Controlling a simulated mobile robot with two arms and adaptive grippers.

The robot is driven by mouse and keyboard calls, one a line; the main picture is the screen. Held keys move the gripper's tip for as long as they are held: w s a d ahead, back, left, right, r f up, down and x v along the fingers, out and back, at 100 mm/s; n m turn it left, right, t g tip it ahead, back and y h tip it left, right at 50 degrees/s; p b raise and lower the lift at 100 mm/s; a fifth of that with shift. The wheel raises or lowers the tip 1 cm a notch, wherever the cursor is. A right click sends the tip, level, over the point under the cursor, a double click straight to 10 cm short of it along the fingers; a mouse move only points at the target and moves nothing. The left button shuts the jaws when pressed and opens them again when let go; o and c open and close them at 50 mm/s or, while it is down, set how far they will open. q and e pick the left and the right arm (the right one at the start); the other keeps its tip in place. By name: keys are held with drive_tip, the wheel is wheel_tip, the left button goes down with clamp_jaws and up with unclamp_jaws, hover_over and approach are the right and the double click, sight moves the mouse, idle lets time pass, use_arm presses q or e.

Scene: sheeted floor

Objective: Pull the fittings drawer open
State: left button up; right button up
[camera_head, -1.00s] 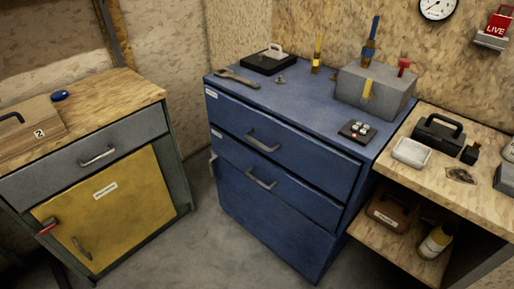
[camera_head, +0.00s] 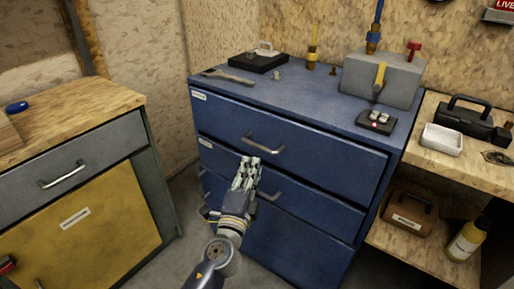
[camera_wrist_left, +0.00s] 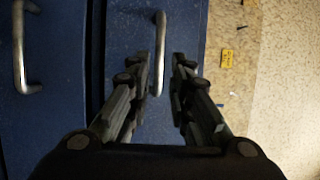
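A blue cabinet (camera_head: 290,237) has two drawers above a plain lower front. The upper drawer (camera_head: 330,158) and lower drawer (camera_head: 312,205) look shut; their labels are too small to read. The upper drawer has a metal handle (camera_head: 262,144), the lower drawer another (camera_head: 268,188), partly hidden by my left gripper. My left gripper (camera_head: 249,161) is open and empty in front of the drawers, just below the upper handle. In the left wrist view, one handle (camera_wrist_left: 158,45) appears between its spread fingertips (camera_wrist_left: 167,60); contact cannot be told. My right gripper is not in view.
A grey and yellow cabinet (camera_head: 70,170) stands at left, with a floor gap between. A grey block (camera_head: 380,80), a black button box (camera_head: 376,122) and tools stand on the blue cabinet. A wooden bench (camera_head: 430,155) with a brown case (camera_head: 410,213) adjoins its right side.

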sight(258, 146)
use_arm(q)
drive_tip(key=x, duration=0.9)
drive_tip(key=shift+w+f+b, duration=0.1)
drive_tip(key=shift+b, duration=0.25)
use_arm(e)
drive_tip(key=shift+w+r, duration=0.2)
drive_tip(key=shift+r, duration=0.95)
use_arm(q)
clamp_jaws()
